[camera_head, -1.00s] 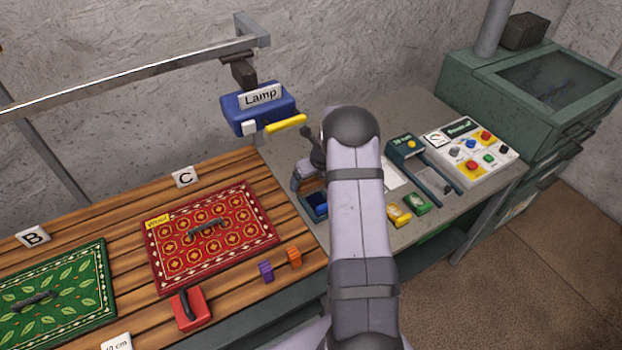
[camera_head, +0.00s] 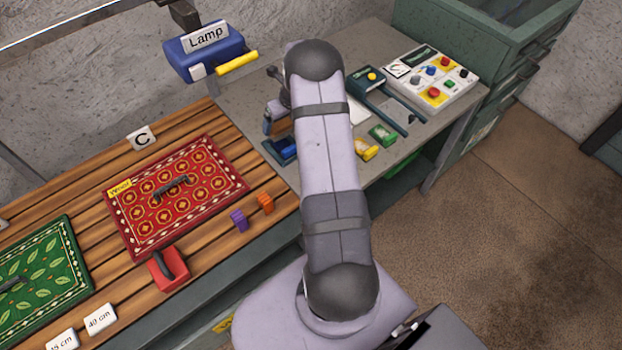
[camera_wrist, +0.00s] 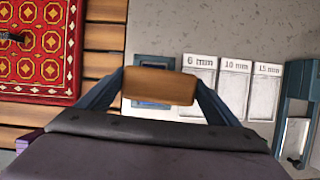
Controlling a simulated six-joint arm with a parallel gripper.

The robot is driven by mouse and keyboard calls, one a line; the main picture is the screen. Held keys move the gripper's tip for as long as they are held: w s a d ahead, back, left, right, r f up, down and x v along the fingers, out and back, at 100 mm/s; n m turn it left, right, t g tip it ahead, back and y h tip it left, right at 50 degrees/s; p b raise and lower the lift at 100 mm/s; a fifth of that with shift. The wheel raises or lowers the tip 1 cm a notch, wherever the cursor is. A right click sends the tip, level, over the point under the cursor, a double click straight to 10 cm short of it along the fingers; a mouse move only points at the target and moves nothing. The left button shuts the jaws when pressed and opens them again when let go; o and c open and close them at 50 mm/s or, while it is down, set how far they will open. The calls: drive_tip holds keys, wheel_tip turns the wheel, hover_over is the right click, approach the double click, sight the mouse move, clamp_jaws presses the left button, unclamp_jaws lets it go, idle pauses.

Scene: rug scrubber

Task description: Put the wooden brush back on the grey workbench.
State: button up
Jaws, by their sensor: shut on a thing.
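The wooden brush (camera_wrist: 160,86) shows in the wrist view as a plain brown block. My gripper (camera_wrist: 160,90) is shut on it, with one dark blue finger at each end. Its underside is hidden from the wrist camera. In the head view my gripper (camera_head: 275,115) is at the left part of the grey workbench (camera_head: 240,92), largely hidden by my arm. The brush appears over the workbench, beside the slatted wooden table. I cannot tell whether it touches the surface.
A small blue tray (camera_head: 281,150) lies close to the gripper. Cards marked 6 mm (camera_wrist: 199,75), 10 mm and 15 mm lie to the right in the wrist view. A blue Lamp unit (camera_head: 205,50) with a yellow handle overhangs the back. A button panel (camera_head: 432,78) stands farther right.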

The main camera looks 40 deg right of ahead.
drive_tip(key=s+d+m+b, duration=0.2)
drive_tip(key=s+d+b, duration=0.2)
drive_tip(key=d+b, duration=0.7)
drive_tip(key=s+a+r+n+g+y, duration=0.1)
drive_tip(key=s+a+n+g+y, duration=0.3)
drive_tip(key=s+a+n, duration=0.8)
drive_tip(key=s+n, duration=0.1)
drive_tip(key=n, duration=0.7)
drive_tip(key=shift+s+r+n+y+p, duration=0.25)
drive_tip(key=shift+r+n+y+p, duration=0.05)
drive_tip(key=shift+r+y+p, duration=0.1)
drive_tip(key=shift+f, duration=0.15)
drive_tip(key=shift+f+p, duration=1.65)
drive_tip(key=shift+f, duration=3.2)
drive_tip(key=shift+f, duration=0.15)
